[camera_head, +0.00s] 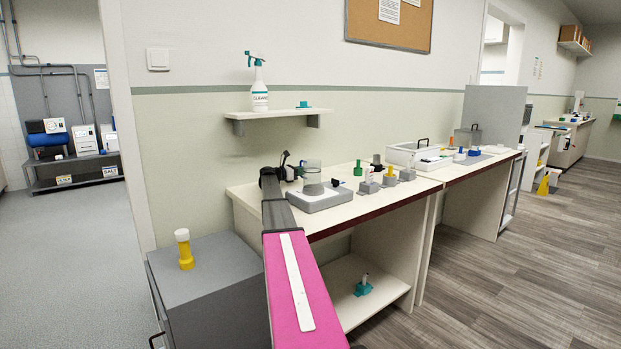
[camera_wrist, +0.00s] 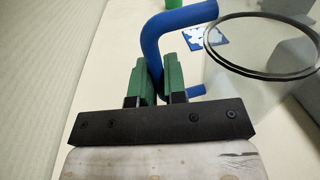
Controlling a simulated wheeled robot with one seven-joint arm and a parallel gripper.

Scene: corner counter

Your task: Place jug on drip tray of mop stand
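The jug (camera_head: 312,181) is clear, with a dark rim and a blue handle (camera_wrist: 180,22). In the head view it shows at or just above a low grey unit with a light top (camera_head: 322,199); contact at its base is unclear. In the wrist view its rim (camera_wrist: 238,66) is to the right of my gripper (camera_wrist: 158,75). The green fingers are close together on both sides of the handle's upright part, which appears pinched between them.
Small grey-based stands (camera_head: 389,176) are on the counter right of the jug, with a green item (camera_head: 358,168) behind. A wall shelf (camera_head: 275,114) with a spray bottle (camera_head: 259,88) hangs above. The front counter strip (camera_head: 370,207) is clear.

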